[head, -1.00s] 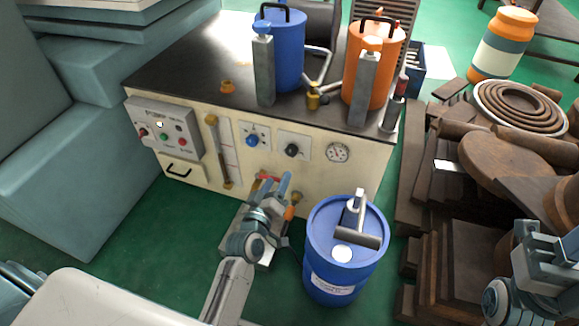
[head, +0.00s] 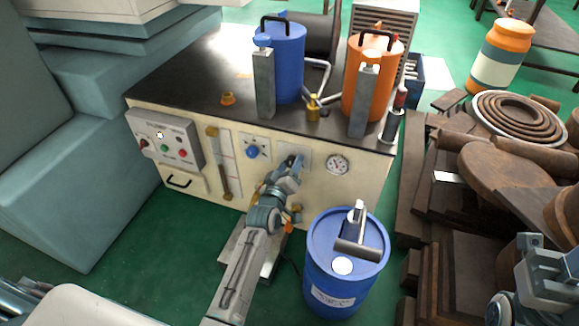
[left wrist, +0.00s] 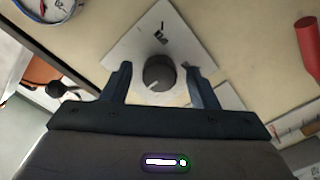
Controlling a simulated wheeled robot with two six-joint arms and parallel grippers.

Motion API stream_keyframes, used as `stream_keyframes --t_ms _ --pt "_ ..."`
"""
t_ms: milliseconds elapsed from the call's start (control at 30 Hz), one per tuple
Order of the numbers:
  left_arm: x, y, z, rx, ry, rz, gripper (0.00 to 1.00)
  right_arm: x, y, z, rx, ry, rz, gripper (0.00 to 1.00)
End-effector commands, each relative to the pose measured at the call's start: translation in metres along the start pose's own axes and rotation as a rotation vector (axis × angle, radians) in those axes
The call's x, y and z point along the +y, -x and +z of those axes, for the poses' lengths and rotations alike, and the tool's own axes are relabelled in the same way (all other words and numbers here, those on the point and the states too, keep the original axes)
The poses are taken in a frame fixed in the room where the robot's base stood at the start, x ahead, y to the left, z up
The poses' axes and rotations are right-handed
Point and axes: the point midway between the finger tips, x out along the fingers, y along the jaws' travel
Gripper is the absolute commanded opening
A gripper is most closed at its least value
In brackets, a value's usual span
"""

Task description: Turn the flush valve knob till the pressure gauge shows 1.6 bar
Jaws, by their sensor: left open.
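The black flush valve knob (left wrist: 159,72) sits on a pale square plate (left wrist: 128,52) on the cabinet front, with a light pointer mark on it. My left gripper (left wrist: 159,82) is open, with one finger on each side of the knob and gaps visible between. In the head view my left gripper (head: 291,168) covers the knob. The pressure gauge (head: 338,164) is on the panel to the right of it; its needle is too small to read. Part of the gauge (left wrist: 48,8) shows at the top left of the left wrist view. My right gripper (head: 540,258) is at the right edge.
A blue knob (head: 252,152) and a sight tube (head: 219,165) lie left of the gripper. A blue drum (head: 345,280) stands close right of my left arm. Blue (head: 287,62) and orange (head: 366,85) canisters stand on the cabinet top. Dark timber (head: 470,270) fills the right.

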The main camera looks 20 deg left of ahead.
Motion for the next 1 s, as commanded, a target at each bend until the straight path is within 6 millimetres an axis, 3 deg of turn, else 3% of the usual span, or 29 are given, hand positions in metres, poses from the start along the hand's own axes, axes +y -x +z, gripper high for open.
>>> stream_keyframes --t_ms 133,333,667,1000 --pt "-0.0002 0.0003 0.0001 0.0 -0.001 0.0 0.5 0.0 -0.0002 -0.0001 0.0 0.0 0.0 0.36" --pt "-0.0003 0.0004 0.0002 0.0 -0.001 0.0 0.11 0.0 -0.0002 -0.0001 0.0 0.0 0.0 0.36" --pt "-0.0007 0.0005 0.0007 -0.001 -0.037 0.0 0.09 0.0 0.0009 -0.0001 0.002 0.001 0.001 0.36" --pt "-0.0009 0.0004 0.0013 -0.002 -0.254 0.001 0.09 0.0 0.0033 0.0008 0.007 0.005 0.01 0.36"
